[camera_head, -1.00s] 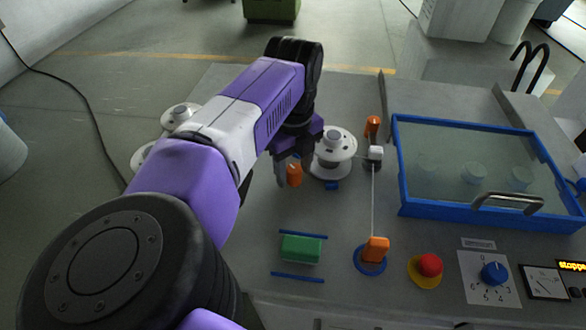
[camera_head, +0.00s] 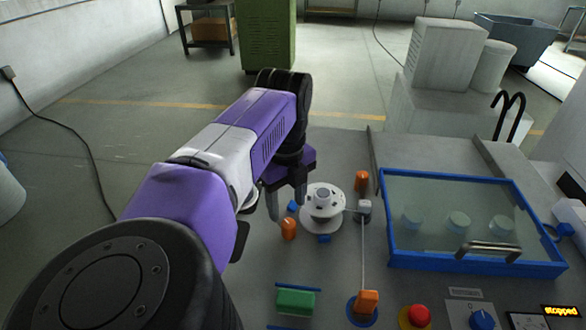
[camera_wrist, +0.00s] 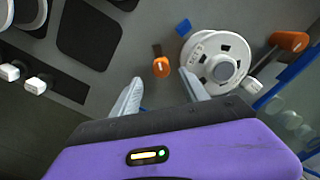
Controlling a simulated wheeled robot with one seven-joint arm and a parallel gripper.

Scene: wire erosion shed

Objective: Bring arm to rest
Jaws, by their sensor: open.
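My purple arm reaches over the machine table, and my gripper (camera_head: 286,202) hangs above it, left of the white wire spool (camera_head: 323,207). In the wrist view the two grey fingers of my gripper (camera_wrist: 158,98) stand apart with nothing between them. The spool (camera_wrist: 216,62) lies just past the right fingertip, and a small orange knob (camera_wrist: 161,67) lies beyond the gap between the fingers. The same orange knob (camera_head: 288,229) shows just below the fingers in the head view. Whether the fingers touch anything cannot be told.
A wire runs from a grey guide block (camera_head: 364,210) to an orange clamp (camera_head: 367,300). A blue-framed glass lid (camera_head: 400,262) covers the right side. A red button (camera_head: 419,314), a blue dial (camera_head: 482,320) and a green block (camera_head: 296,301) sit in front. Open floor lies left.

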